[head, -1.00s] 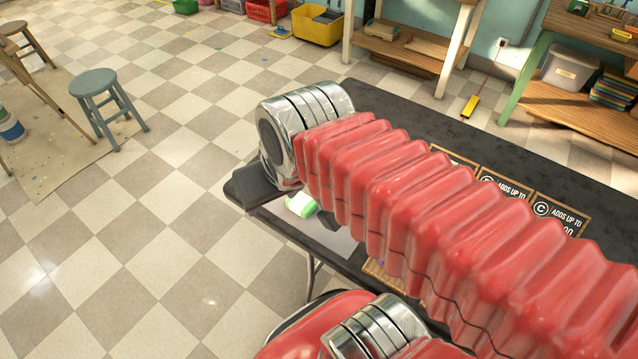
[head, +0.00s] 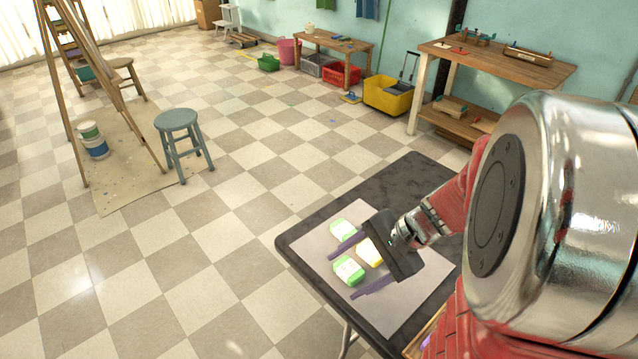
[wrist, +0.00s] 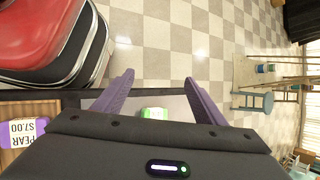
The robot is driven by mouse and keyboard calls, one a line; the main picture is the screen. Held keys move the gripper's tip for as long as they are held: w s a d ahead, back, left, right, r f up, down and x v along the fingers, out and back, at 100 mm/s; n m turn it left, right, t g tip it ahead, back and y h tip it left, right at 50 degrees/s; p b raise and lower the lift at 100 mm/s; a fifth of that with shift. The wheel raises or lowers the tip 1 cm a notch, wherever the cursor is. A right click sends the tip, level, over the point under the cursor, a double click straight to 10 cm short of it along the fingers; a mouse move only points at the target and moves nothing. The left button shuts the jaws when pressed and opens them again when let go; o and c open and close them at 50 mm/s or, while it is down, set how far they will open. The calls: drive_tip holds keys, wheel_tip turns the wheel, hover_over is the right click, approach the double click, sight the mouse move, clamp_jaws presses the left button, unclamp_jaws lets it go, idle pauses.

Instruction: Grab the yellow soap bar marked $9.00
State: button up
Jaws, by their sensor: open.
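A yellow soap bar (head: 369,252) lies on a pale sheet (head: 312,238) at the end of the dark table. My gripper partly hides it, and no price on it can be read. A green and white soap bar (head: 349,270) lies in front of it, and another green one (head: 342,229) lies behind. My gripper (head: 342,276) is open and empty, its purple fingers spread above the sheet on either side of the yellow bar. In the wrist view my gripper (wrist: 159,76) is open too, with a green bar (wrist: 154,113) showing between the fingers; no yellow bar shows there.
The table (head: 405,185) has clear dark surface behind the sheet. A purple item with a "PEAR $7.00" label (wrist: 22,130) sits at the left in the wrist view. A blue stool (head: 177,122) and a ladder stand away on the tiled floor.

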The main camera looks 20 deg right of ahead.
drive_tip(key=d+f+m+t, duration=0.3)
drive_tip(key=d+f+m, duration=0.1)
drive_tip(key=d+m, duration=0.2)
drive_tip(key=s+d+f+m+t+h, duration=0.1)
drive_tip(key=d+f+m+t, duration=0.2)
drive_tip(key=d, duration=0.4)
drive_tip(key=d+f+m+t+h, duration=0.1)
drive_tip(key=d+f+m+t, duration=0.2)
drive_tip(key=d+f+m, duration=0.2)
drive_tip(key=shift+s+d+m, duration=0.15)
drive_tip(key=shift+d+m, duration=0.45)
drive_tip(key=shift+m, duration=0.3)
drive_tip(key=shift+s+d+m, duration=0.15)
drive_tip(key=shift+d+m, duration=0.45)
drive_tip(key=shift+m, duration=0.3)
approach(371, 252)
drive_tip(key=shift+w+f, duration=0.3)
drive_tip(key=shift+f, duration=0.15)
drive_tip(key=shift+w+f, duration=0.3)
drive_tip(key=shift+f, duration=0.2)
drive_tip(key=shift+x, duration=2.55)
drive_tip(key=shift+d, duration=0.15)
